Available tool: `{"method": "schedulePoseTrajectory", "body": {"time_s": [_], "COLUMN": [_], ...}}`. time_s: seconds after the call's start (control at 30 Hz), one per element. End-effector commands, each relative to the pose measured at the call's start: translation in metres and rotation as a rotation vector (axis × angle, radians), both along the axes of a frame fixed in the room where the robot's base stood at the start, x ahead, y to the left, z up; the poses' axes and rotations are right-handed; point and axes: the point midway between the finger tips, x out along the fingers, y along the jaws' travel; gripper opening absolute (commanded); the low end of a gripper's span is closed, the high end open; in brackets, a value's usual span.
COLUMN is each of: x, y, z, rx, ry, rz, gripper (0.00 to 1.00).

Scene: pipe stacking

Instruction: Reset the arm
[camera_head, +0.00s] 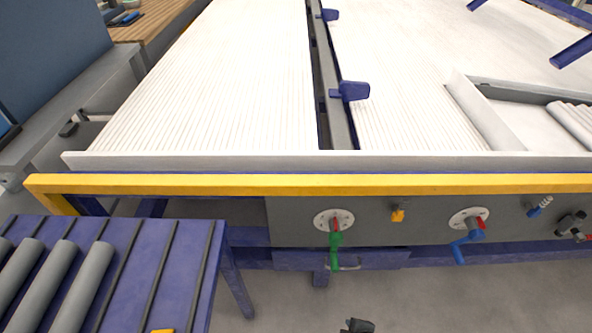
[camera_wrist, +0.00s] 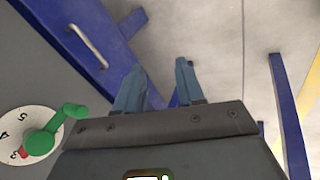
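My gripper (camera_wrist: 160,66) shows in the wrist view with its two blue-grey fingers apart. Nothing is between them. Beyond the fingers is bare grey floor with blue frame members. The green valve handle (camera_wrist: 48,140) and its white dial are left of my gripper, apart from the fingers. In the head view only a small dark part, probably of my arm, shows at the bottom edge; the fingers cannot be made out there.
A blue rack (camera_head: 200,270) at lower left holds several grey pipes (camera_head: 85,287). A yellow rail (camera_head: 300,184) runs across the front of the large white ribbed table (camera_head: 215,90). Green (camera_head: 335,248) and blue (camera_head: 460,250) valve handles stick out below it. Floor in front is clear.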

Motion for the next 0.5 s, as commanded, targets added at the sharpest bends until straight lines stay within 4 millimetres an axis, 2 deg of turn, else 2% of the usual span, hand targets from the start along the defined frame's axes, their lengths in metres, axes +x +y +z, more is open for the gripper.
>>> {"method": "schedulePoseTrajectory", "body": {"time_s": [0.17, 0.27, 0.37, 0.5], "x": [-0.038, -0.066, -0.094, -0.131], "y": [0.009, 0.013, 0.012, 0.004], "z": [0.016, 0.035, 0.061, 0.106], "rx": [0.094, 0.171, 0.254, 0.369], "ry": [-0.069, -0.126, -0.188, -0.274], "rz": [-0.126, -0.226, -0.335, -0.479], "gripper": [0.38, 0.38, 0.38, 0.38]}}
